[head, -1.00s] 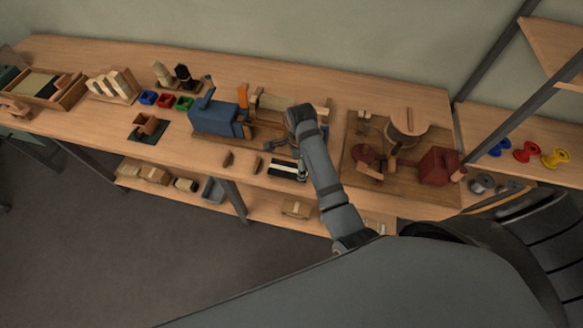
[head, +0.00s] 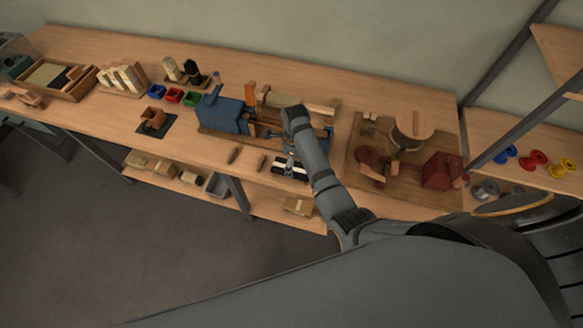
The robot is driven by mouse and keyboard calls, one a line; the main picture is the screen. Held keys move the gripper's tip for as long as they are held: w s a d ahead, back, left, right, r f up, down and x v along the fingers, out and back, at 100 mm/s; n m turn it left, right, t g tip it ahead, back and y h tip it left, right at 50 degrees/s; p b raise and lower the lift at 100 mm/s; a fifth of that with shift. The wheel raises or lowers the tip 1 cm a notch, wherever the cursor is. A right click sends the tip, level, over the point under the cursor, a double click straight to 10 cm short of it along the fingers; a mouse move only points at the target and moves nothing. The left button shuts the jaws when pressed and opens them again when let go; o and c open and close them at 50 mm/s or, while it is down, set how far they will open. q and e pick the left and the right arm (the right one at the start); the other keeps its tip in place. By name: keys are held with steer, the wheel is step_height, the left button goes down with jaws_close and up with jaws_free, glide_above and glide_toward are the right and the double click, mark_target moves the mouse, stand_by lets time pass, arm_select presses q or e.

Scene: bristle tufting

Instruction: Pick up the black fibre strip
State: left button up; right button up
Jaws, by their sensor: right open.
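A small flat piece with black and white bands (head: 302,172) lies at the table's front edge, in the middle of the head view. The black band on it may be the black fibre strip; it is too small to be sure. My right gripper (head: 290,165) points down over this piece with its fingers open. The fingers cover part of it, and I cannot tell whether they touch it. My right arm reaches in from the lower right. My left gripper is not in view.
A blue machine (head: 222,113) stands behind and left of the gripper. A red machine (head: 441,169) on a wooden board is to the right. Two small brown blocks (head: 233,155) lie just left of the banded piece. Red, blue and green bins (head: 174,95) stand further left.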

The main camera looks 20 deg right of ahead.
mark_target(295, 166)
step_height(295, 166, down, 4)
steer(key=shift+d+r, duration=0.1)
steer(key=shift+r, duration=0.1)
steer(key=shift+s, duration=0.1)
steer(key=c, duration=1.2)
steer(key=shift+c, duration=0.2)
steer(key=shift+r, duration=0.15)
